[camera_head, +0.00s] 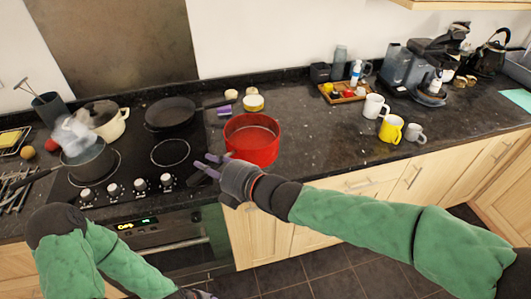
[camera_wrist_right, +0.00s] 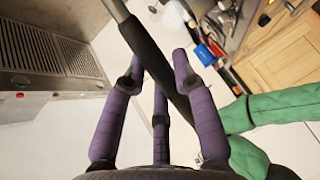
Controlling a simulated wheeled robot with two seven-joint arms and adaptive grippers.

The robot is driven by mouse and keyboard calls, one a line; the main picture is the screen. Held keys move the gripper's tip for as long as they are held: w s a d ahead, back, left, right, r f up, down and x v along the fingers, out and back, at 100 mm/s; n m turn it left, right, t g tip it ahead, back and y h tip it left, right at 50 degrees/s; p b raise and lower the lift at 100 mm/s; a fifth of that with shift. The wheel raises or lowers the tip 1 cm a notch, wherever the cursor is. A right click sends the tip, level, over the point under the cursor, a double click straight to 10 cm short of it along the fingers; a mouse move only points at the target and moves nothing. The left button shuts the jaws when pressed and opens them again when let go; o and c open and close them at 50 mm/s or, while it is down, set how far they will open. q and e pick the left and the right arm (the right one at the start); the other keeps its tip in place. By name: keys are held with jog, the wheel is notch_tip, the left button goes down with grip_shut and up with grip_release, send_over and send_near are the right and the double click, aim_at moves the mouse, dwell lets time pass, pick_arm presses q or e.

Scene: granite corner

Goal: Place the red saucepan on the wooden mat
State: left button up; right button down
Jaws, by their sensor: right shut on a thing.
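The red saucepan (camera_head: 252,142) is upright at the counter's front edge, just right of the hob. I cannot tell whether its base touches the counter. My right gripper (camera_head: 212,166) is at the saucepan's front left, its purple fingers shut on the dark handle. In the right wrist view the handle (camera_wrist_right: 152,52) runs between the fingers of the right gripper (camera_wrist_right: 160,85); the pan's body does not show there. My left gripper (camera_head: 198,294) is mostly cut off at the bottom edge. I cannot make out a wooden mat.
A wooden tray (camera_head: 349,100) and several mugs (camera_head: 391,129) stand right. Counter between is clear.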

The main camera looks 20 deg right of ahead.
jog(key=shift+w+d+r, duration=0.1)
jog(key=shift+d+r, duration=0.1)
jog(key=shift+d, duration=0.05)
jog(key=shift+w+d+f, duration=0.1)
jog(key=shift+w+f, duration=0.05)
jog(key=shift+w, duration=0.2)
jog(key=w+f+b, duration=0.5)
jog(key=w+f, duration=0.7)
jog(key=w, duration=0.1)
jog(key=shift+d+f, duration=0.3)
jog(key=shift+d, duration=0.05)
jog(key=c, duration=1)
grip_release()
jog(key=shift+s+f, duration=0.1)
jog(key=shift+f, duration=0.15)
